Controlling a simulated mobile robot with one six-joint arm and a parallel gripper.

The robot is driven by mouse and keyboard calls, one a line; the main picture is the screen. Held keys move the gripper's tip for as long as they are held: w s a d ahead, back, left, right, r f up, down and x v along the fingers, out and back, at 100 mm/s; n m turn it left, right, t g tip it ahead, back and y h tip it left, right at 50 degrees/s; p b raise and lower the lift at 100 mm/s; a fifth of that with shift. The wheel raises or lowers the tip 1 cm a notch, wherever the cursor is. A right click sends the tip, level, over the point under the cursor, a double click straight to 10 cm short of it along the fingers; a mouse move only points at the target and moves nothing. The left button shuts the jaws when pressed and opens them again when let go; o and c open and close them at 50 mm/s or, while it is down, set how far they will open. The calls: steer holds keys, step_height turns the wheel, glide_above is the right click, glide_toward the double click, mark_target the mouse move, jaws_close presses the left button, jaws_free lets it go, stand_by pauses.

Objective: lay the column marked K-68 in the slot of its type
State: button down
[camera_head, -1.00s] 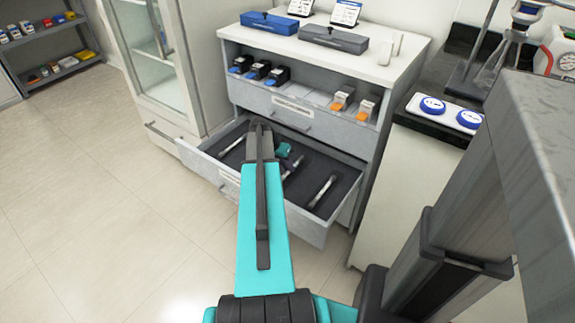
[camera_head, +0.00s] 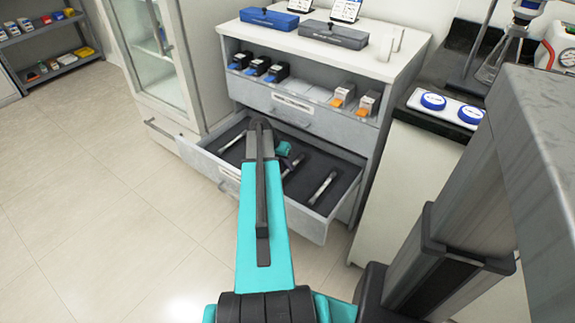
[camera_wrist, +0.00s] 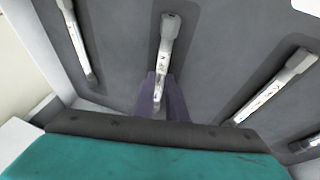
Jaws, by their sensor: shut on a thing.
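The open drawer (camera_head: 313,229) has a dark grey insert with slots for slim white columns. In the wrist view, my gripper (camera_wrist: 162,92) has its purple fingers on both sides of a white column (camera_wrist: 167,44) and is shut on it. That column lies along a darker slot in the insert. Its small marking cannot be read, so I cannot tell whether it is K-68. Other columns lie to its left (camera_wrist: 77,42) and right (camera_wrist: 272,87), with another at the right edge (camera_wrist: 306,144).
Above the drawer is a shelf with blue-and-black boxes (camera_head: 257,68) and orange-tipped boxes (camera_head: 368,103). A blue case (camera_head: 269,19) and a grey case (camera_head: 334,35) stand on top. A black-topped counter (camera_head: 428,120) is at right. The floor at left is clear.

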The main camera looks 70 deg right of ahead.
steer(key=shift+f, duration=0.45)
stand_by(0.5)
steer(key=c, duration=1.7)
jaws_free()
steer(key=shift+w, duration=0.1)
steer(key=p+v, duration=0.1)
steer(key=v, duration=1.2)
steer(key=shift+a+r+p, duration=0.2)
steer(key=shift+r+p, duration=0.1)
steer(key=shift+r, duration=0.1)
